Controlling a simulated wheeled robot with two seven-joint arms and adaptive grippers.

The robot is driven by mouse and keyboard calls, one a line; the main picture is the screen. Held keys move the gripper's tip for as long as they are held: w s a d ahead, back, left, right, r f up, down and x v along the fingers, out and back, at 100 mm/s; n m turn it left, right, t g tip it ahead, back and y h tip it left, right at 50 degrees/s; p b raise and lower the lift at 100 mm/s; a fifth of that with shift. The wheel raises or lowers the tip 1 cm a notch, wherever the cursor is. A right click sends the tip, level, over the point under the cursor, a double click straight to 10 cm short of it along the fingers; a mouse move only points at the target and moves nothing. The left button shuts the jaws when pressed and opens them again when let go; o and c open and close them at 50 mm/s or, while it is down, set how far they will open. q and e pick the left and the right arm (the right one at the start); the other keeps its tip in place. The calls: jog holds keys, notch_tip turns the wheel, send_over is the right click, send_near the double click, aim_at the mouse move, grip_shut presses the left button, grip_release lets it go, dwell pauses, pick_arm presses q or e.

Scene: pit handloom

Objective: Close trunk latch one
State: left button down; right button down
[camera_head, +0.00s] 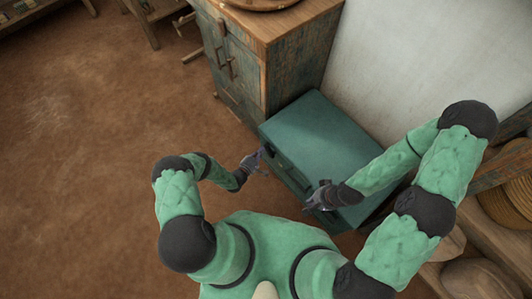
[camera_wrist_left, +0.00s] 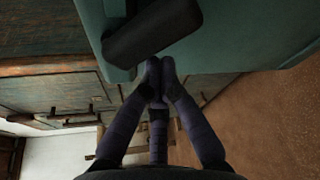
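The teal trunk (camera_head: 325,133) stands on the floor in front of the wooden cabinet, with its lid down. In the left wrist view, a dark latch (camera_wrist_left: 152,32) lies on the teal trunk face (camera_wrist_left: 235,40). My left gripper (camera_head: 258,157) is at the trunk's front left side. In its wrist view the fingertips (camera_wrist_left: 160,72) are together, right at the latch's lower edge; contact is unclear. Nothing shows between them. My right gripper (camera_head: 312,196) is by the trunk's front right edge; its finger opening is too small to judge. My right forearm covers part of the lid.
Wooden shelving with round items (camera_head: 510,205) is at the far right. The brown floor (camera_head: 90,150) on the left is clear.

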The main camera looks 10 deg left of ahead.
pick_arm(q)
jog(key=m, duration=0.1)
jog(key=r+m+t, duration=0.1)
jog(key=m, duration=0.1)
jog(key=r+m+t, duration=0.1)
jog(key=shift+s+d+m, duration=0.3)
jog(key=shift+d+m, duration=0.1)
pick_arm(e)
jog(key=shift+d+f, duration=0.1)
jog(key=shift+d, duration=0.05)
pick_arm(q)
jog(key=shift+r, duration=0.15)
dwell(0.5)
